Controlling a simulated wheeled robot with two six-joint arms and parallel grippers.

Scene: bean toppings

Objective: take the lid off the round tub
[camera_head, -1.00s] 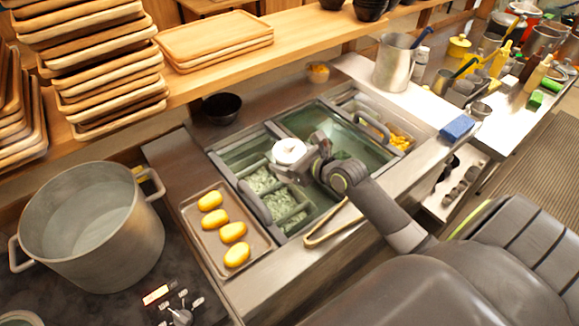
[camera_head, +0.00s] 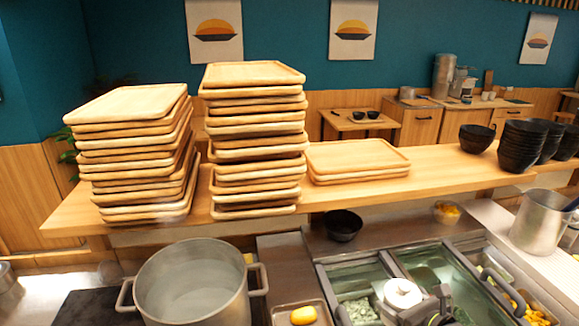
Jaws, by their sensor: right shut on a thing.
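A round white lid (camera_head: 403,291) shows at the bottom edge, over the counter's sunken bins. My right gripper (camera_head: 422,304) is beside it on its right and shut on it. The lower part of the gripper and its arm are cut off by the frame. I cannot make out the body of the round tub beneath or near the lid. My left gripper is not in view.
A sunken green-tinted bin (camera_head: 455,272) and other food bins surround the lid. A large pot (camera_head: 192,285) and a tray with a yellow piece (camera_head: 304,314) stand to the left. A wooden shelf (camera_head: 440,172) with tray stacks (camera_head: 255,135) and black bowls (camera_head: 520,145) runs behind.

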